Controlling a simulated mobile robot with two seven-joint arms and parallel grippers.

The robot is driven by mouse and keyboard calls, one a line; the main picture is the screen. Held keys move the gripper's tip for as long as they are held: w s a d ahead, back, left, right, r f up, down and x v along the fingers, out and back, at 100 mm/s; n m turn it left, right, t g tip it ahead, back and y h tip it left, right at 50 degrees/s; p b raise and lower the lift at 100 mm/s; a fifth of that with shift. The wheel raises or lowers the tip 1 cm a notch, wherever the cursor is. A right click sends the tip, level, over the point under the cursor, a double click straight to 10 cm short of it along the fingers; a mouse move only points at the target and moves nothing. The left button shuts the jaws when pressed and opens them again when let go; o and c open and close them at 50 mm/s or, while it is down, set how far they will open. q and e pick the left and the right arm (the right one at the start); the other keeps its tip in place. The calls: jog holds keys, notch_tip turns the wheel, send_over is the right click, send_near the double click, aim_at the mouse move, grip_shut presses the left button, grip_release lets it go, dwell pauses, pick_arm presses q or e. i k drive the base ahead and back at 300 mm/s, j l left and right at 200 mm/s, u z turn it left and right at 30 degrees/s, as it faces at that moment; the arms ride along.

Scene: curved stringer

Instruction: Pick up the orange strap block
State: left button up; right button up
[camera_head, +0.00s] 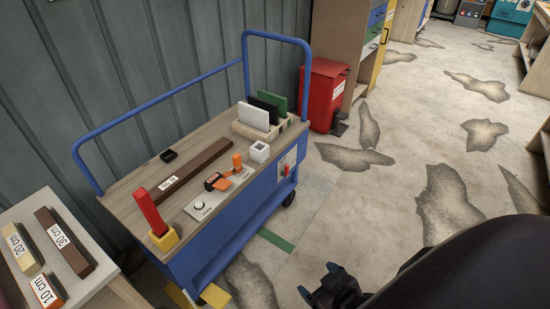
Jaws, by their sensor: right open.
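On the wooden top of the blue cart (128,187) I see two orange pieces. One small upright orange block (237,161) stands near the front edge, with an orange part beside it. A flatter orange piece (222,184) lies against a small black item on a grey panel; I cannot tell which is the strap block. My right gripper (319,281) is at the bottom, over the floor to the right of the cart, open and apart from both pieces. My left gripper is out of view.
Around them on the cart are a brown bar (195,168), a red block in a yellow holder (163,239), a white cube (260,152) and a rack of upright plates (253,117). A red bin (322,95) stands behind. The floor to the right is clear.

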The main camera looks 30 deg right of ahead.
aim_at(237, 163)
jog(key=z, duration=0.7)
jog(key=i+l+u, duration=0.1)
jog(key=l+u, duration=0.15)
jog(key=u, duration=0.15)
jog(key=i+l+u, duration=0.1)
jog(key=l+u, duration=0.25)
jog(key=j, duration=0.1)
